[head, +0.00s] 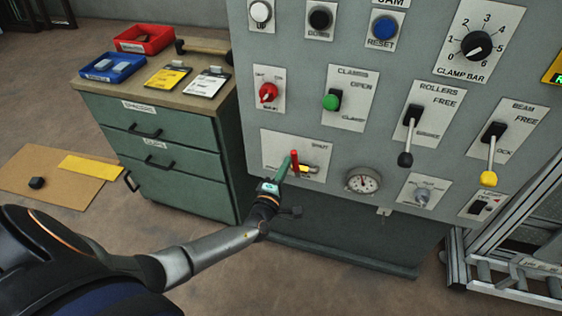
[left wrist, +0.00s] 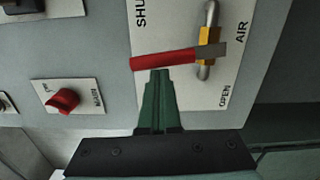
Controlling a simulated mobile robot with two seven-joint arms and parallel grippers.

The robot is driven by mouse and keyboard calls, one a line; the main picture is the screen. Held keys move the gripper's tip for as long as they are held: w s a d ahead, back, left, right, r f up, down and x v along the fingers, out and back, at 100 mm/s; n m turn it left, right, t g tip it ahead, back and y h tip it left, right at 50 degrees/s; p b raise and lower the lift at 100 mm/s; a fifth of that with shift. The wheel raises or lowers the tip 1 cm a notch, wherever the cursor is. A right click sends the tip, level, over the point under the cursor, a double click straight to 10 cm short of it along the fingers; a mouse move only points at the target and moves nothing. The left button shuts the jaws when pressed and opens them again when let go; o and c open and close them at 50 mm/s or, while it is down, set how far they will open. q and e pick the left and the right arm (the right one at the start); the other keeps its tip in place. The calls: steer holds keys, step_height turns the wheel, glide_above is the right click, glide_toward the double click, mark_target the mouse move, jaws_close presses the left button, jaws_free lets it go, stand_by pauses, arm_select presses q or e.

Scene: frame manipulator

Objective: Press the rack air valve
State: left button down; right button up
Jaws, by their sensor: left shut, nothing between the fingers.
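The air valve has a red lever (head: 295,161) and a yellow body (head: 308,168) on a pale plate (head: 275,147) low on the grey panel. In the head view the lever stands roughly upright. In the left wrist view the red lever (left wrist: 165,60) runs across the picture from the yellow body (left wrist: 208,45), between the words SHUT and OPEN. My left gripper (head: 285,166) is shut and empty, its green fingers right beside the lever. In the left wrist view its fingertips (left wrist: 160,74) meet the lever's edge; I cannot tell if they touch. My right gripper is not in view.
A red knob (head: 268,92), a green-tipped switch (head: 332,100) and a pressure gauge (head: 362,180) surround the valve. Black levers (head: 411,125) sit to the right. A green drawer cabinet (head: 165,140) stands left of the panel. A metal frame (head: 500,270) stands at lower right.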

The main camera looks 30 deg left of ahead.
arm_select(q)
steer(key=shift+w+d+r, duration=0.1)
steer(key=shift+d+r, duration=0.05)
steer(key=shift+d, duration=0.25)
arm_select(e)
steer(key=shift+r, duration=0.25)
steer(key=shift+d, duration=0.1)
